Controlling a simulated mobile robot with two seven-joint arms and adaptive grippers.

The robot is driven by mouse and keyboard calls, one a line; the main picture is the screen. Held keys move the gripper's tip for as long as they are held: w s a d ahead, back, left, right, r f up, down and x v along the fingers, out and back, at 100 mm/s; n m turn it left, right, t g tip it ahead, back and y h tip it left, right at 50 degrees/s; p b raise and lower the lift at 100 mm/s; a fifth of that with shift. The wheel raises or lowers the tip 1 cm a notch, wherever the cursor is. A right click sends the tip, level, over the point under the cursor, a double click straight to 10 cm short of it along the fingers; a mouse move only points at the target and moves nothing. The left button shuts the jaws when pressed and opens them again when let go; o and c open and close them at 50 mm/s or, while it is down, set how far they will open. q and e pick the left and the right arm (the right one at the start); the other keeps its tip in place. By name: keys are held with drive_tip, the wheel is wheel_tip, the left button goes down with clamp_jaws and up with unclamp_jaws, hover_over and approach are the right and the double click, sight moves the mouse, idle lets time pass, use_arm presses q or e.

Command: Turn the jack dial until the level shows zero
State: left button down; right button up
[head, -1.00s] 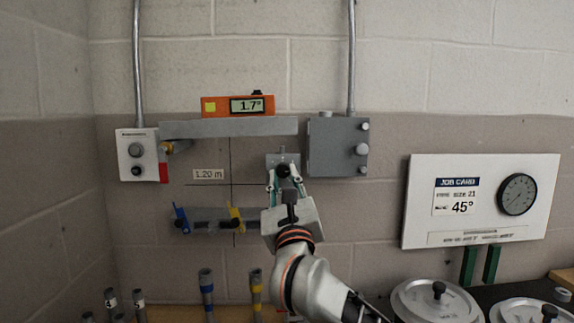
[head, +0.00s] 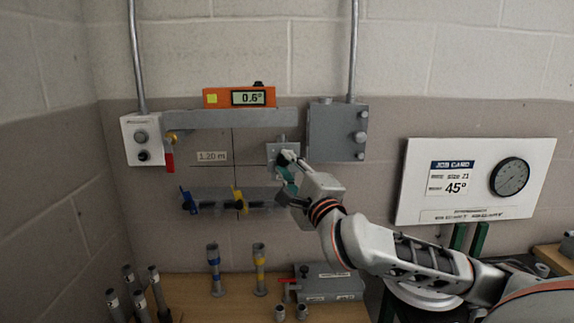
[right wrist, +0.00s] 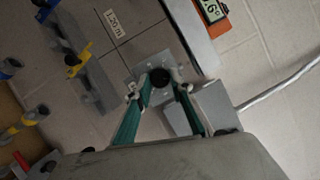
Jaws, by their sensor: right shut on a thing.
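The orange level (head: 217,99) sits on top of the grey beam (head: 225,119) on the wall, and its display reads 0.6°. The jack dial (right wrist: 158,73) is a small black knob on a grey plate (head: 277,149) under the beam's right end. My right gripper (right wrist: 162,81) is shut on the dial, with its green-backed fingers on either side of the knob in the right wrist view. In the head view the right gripper (head: 288,164) partly hides the dial. My left gripper is not in view.
A grey box (head: 334,133) with knobs stands right of the plate. A white switch box (head: 141,138) is at the left.

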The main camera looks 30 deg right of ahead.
drive_tip(key=n+g, duration=0.1)
drive_tip(key=n, duration=0.1)
drive_tip(key=n+g+y, duration=0.1)
drive_tip(key=n, duration=0.2)
drive_tip(key=shift+r+n, duration=0.2)
drive_tip(key=shift+n, duration=0.1)
idle(0.5)
drive_tip(key=o, duration=1.1)
